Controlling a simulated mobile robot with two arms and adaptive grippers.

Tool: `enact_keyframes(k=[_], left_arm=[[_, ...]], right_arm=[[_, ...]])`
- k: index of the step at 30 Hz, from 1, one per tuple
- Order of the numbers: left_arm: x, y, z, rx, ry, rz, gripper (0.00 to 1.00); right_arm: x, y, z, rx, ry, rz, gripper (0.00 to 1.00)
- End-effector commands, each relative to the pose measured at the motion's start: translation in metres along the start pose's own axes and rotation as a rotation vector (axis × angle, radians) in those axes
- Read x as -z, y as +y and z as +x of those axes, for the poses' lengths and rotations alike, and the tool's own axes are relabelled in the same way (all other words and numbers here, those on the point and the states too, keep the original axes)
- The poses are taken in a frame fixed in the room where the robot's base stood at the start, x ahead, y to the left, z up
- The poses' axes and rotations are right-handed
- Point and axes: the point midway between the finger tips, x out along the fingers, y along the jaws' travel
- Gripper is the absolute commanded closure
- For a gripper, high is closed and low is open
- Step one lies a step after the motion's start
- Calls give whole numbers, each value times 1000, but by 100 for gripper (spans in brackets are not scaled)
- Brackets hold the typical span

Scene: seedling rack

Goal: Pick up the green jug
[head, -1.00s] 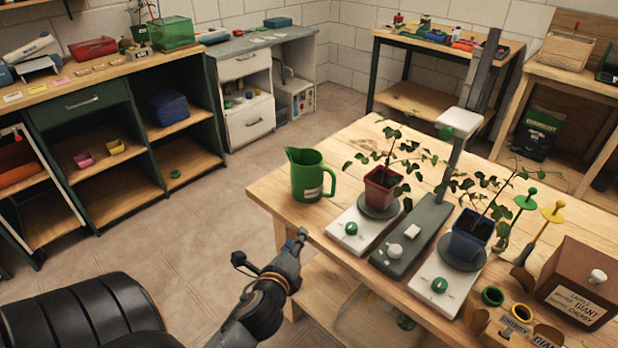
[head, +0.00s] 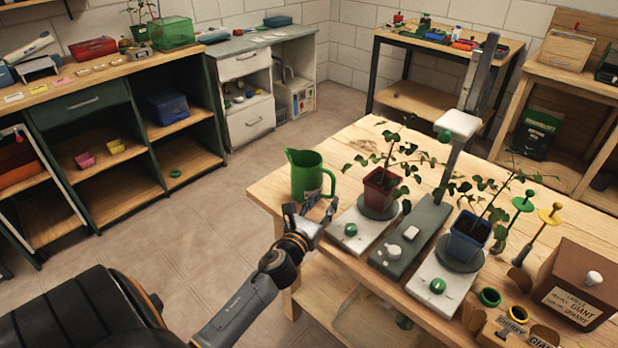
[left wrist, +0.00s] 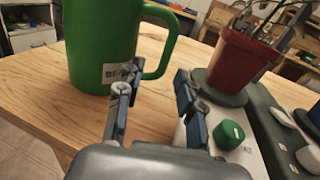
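The green jug (head: 305,176) stands upright on the near left corner of the wooden table, its handle to the right and a white label low on its side. In the left wrist view the jug (left wrist: 98,45) is cut off at the top. My left gripper (head: 311,206) is open at the table's near edge, just in front of the jug. In the left wrist view the gripper (left wrist: 157,73) has its fingers apart, with the jug's handle ahead of the gap and nothing held. The left finger overlaps the jug's label; contact cannot be told. My right gripper is not in view.
Right of the jug, a red pot (head: 381,188) with a seedling stands on a white-based scale. A blue pot (head: 468,233) stands on another. A dark post base (head: 411,238) lies between them. A brown box (head: 580,283) is at the right. Table behind the jug is clear.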

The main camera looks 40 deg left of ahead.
Motion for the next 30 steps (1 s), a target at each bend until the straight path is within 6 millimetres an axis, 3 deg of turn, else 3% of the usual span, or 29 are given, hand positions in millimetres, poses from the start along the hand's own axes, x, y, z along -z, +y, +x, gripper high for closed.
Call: enact_keyframes(k=[10,19,20,25,30], left_arm=[[0,-4,46,0,-1,-2,63],[1,-4,51,0,0,-1,63],[1,-4,51,0,0,-1,65],[1,-4,51,0,0,-1,100],[1,-4,51,0,0,-1,100]], right_arm=[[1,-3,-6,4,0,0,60],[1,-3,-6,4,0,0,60],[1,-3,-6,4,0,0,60],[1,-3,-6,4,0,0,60],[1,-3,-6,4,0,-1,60]])
